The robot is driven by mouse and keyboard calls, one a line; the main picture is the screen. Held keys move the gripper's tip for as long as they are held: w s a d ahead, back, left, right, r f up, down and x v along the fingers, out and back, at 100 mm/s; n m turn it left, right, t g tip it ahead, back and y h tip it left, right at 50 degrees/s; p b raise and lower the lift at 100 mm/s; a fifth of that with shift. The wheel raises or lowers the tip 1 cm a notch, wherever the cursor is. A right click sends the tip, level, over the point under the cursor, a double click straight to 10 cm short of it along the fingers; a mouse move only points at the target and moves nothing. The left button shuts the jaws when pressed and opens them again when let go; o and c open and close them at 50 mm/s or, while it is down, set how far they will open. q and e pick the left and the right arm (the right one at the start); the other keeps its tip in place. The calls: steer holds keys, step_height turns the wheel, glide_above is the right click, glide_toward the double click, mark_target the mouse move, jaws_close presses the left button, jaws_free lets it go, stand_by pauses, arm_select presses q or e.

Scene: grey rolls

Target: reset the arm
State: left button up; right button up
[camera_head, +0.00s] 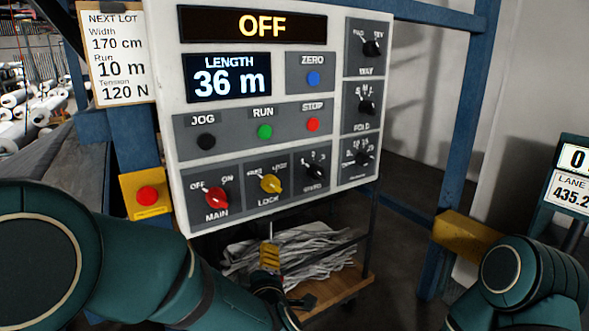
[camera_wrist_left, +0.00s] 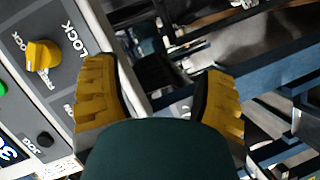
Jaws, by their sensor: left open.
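My left arm comes in from the left and reaches below the white control panel (camera_head: 330,215). Its gripper (camera_head: 270,258) shows small and partly hidden in the head view, in front of the grey strips. In the left wrist view the two yellow fingers (camera_wrist_left: 160,100) stand apart with nothing between them. The yellow LOCK knob (camera_wrist_left: 42,55) and part of the panel lie left of the fingers there. My right arm shows at the lower right of the head view; its gripper is not visible.
A red button on a yellow box (camera_head: 147,196) is at left. A blue post (camera_head: 457,150) with a yellow block (camera_head: 465,234) stands at right. Grey strips (camera_head: 320,245) lie on a wooden board (camera_head: 340,290).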

arm_select(q)
step_height(320, 180, down, 13)
steer(key=s+m+g+h, duration=0.1)
steer(key=m+g+h, duration=0.2)
steer(key=m, duration=0.2)
steer(key=s+a+f+m+g+h, duration=0.1)
steer(key=s+f+m+g+h, duration=0.4)
steer(key=s+f, duration=1.3)
step_height(320, 180, down, 2)
steer(key=m+g, duration=0.3)
steer(key=g, duration=0.2)
steer(key=shift+s+f+m, duration=0.2)
steer(key=shift+s+m, duration=0.15)
steer(key=shift+m, duration=0.05)
